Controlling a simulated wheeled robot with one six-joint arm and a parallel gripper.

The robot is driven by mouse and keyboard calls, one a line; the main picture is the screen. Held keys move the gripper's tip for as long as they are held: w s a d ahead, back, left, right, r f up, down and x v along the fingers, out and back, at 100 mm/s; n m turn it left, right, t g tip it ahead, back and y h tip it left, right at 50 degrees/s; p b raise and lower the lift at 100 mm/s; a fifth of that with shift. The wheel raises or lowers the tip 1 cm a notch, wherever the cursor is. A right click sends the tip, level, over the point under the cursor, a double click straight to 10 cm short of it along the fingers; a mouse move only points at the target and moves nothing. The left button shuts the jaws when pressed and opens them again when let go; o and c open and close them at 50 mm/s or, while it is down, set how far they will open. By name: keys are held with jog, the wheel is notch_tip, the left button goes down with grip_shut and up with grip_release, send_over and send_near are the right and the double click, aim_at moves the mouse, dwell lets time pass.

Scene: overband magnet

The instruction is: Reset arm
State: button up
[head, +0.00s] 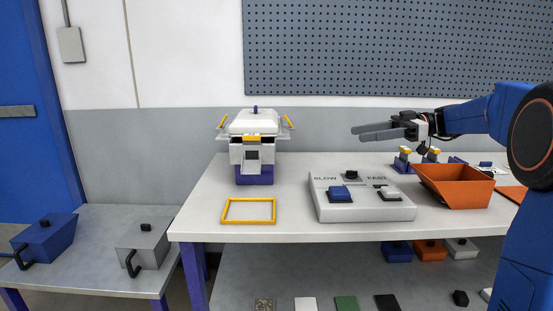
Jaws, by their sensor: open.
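My gripper (378,131) is at the right of the head view, raised above the back part of the white table (290,215). Its fingers point left and are apart, with nothing between them. My blue arm reaches in from the right edge. The gripper is above and apart from the control box and the orange bin.
A white machine (257,130) on a blue base stands at the table's left. A yellow frame (248,211), a SLOW/FAST control box (360,208) and an orange bin (452,187) are on top. A lower side table (100,280) holds blue and grey lidded boxes.

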jog(key=s+a+f+m+h, duration=0.35)
jog(key=s+f+m, duration=0.2)
jog(key=s, duration=0.35)
jog(key=s+a+f+m+h, duration=0.35)
jog(key=s+f, duration=0.35)
jog(key=s, duration=0.3)
jog(key=s+d+f+m+t+h, duration=0.2)
jog(key=s+d+f+m+h, duration=0.2)
jog(key=s+f, duration=0.3)
jog(key=s+d+f+m+t+h, duration=0.2)
jog(key=s+d+f+m+h, duration=0.3)
jog(key=s+f, duration=0.3)
jog(key=shift+s+d+f+t, duration=0.25)
jog(key=shift+s+d+t, duration=0.15)
jog(key=shift+s+d, duration=0.55)
